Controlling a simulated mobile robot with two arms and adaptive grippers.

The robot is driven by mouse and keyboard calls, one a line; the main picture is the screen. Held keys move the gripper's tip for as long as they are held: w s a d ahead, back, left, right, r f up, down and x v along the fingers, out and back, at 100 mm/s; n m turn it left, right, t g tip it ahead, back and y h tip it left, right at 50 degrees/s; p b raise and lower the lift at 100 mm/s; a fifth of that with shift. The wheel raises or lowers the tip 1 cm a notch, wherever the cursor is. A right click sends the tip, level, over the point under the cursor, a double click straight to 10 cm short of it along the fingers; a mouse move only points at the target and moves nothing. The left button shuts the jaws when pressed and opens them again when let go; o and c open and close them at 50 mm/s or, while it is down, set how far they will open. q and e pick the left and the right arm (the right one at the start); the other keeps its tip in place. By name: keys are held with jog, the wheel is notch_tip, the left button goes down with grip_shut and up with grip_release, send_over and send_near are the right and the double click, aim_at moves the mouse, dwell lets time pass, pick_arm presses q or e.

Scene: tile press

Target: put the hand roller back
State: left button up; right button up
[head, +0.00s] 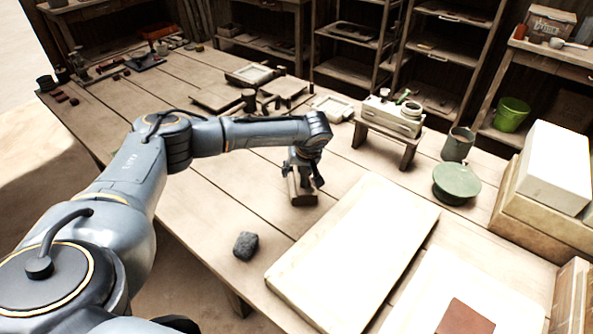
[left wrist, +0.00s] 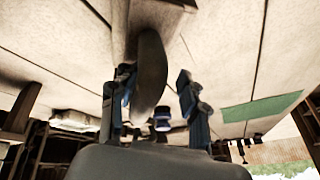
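My left gripper (head: 305,180) is low over the table, right at a brown wooden block-like thing (head: 302,198) that I take for the hand roller or its rest; the gripper hides its upper part. In the left wrist view, the two fingers of my left gripper (left wrist: 155,98) are spread apart. A dark, rounded, elongated part (left wrist: 151,72), probably of the roller, stands between them. It is close to the left finger, with a clear gap to the right finger. Whether it touches the left finger I cannot tell. My right gripper is not in view.
A dark grey lump (head: 245,246) and a large pale board (head: 352,252) lie nearby. Table space left of the gripper is mostly clear.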

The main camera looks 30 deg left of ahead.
pick_arm(q)
jog(key=v, duration=1.2)
jog(key=shift+w, duration=0.1)
jog(key=shift+f, duration=0.1)
